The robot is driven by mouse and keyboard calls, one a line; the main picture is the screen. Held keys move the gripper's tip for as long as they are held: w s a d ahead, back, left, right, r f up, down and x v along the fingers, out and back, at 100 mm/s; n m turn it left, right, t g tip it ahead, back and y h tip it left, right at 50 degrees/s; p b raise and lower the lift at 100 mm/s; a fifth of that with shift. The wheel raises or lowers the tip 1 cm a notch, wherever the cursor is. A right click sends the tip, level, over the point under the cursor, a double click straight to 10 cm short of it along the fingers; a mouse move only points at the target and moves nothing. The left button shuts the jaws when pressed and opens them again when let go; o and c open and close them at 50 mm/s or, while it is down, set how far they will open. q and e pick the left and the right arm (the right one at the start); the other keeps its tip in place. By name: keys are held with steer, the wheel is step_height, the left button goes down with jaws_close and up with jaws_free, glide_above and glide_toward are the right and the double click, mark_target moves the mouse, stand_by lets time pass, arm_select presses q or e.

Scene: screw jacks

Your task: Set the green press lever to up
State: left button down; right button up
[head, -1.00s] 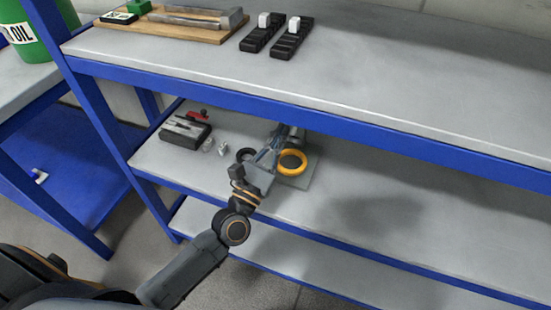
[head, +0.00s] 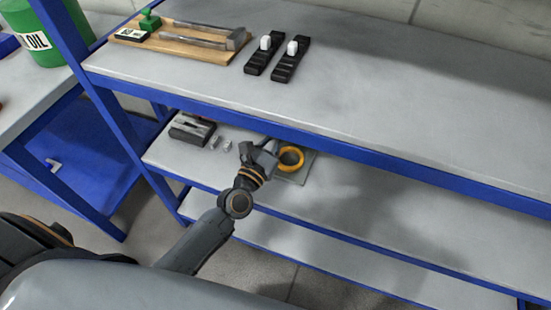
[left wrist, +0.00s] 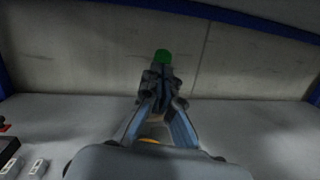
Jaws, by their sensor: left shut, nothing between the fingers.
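A green knob (left wrist: 163,56), probably the end of the press lever, shows in the left wrist view just beyond my left fingertips. Whether they touch it I cannot tell. My left gripper (left wrist: 160,84) is shut and empty. In the head view my left gripper (head: 270,146) reaches under the upper shelf, next to a yellow ring (head: 291,167) on a grey plate (head: 306,166). The shelf edge and the gripper hide the rest of the press, including the green lever. My right gripper is not in view.
The upper shelf's blue front edge (head: 400,183) lies close above my left gripper. A dark box (head: 190,128) and small grey pieces (head: 215,143) stand left on the middle shelf. The middle shelf (head: 390,220) is clear to the right.

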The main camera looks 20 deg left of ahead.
arm_select(q)
steer(key=shift+w+r, duration=0.45)
steer(key=shift+r, duration=0.1)
stand_by(0.6)
